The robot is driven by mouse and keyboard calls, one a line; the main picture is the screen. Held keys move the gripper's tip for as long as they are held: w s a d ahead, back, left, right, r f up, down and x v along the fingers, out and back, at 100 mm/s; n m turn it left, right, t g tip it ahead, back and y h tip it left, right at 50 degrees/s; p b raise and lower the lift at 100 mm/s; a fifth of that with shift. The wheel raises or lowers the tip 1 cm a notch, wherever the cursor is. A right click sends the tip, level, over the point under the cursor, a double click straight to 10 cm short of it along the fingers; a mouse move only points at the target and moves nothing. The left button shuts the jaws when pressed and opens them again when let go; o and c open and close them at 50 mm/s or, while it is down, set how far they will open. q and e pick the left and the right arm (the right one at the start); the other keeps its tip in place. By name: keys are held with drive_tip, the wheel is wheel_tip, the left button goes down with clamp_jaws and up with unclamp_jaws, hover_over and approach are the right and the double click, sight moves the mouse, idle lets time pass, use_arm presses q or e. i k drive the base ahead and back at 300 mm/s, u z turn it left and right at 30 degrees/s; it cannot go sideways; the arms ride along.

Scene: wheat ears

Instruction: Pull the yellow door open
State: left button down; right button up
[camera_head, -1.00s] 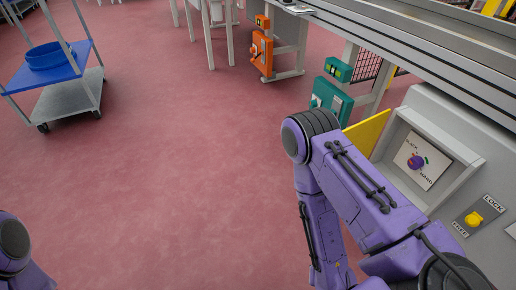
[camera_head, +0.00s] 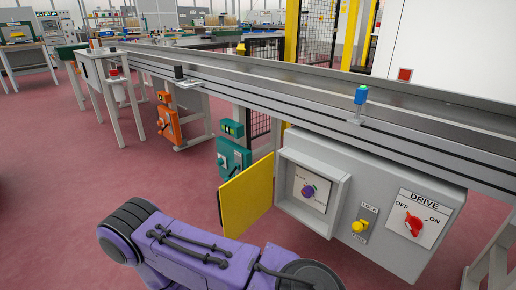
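The yellow door (camera_head: 247,197) stands swung out at the left side of a recessed opening in the grey control box (camera_head: 385,205). Inside the recess (camera_head: 309,191) a white plate with a purple knob shows. I cannot tell whether anything touches the door.
A yellow knob (camera_head: 359,226) and a red DRIVE switch (camera_head: 413,222) sit on the box. A long metal conveyor rail (camera_head: 300,95) runs above it. Teal (camera_head: 233,158) and orange (camera_head: 168,123) boxes stand farther left. Red floor at left is clear.

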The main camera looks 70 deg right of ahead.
sight(244, 199)
drive_tip(key=k, duration=0.65)
drive_tip(key=z, duration=1.95)
drive_tip(key=i, duration=0.5)
drive_tip(key=z, duration=0.05)
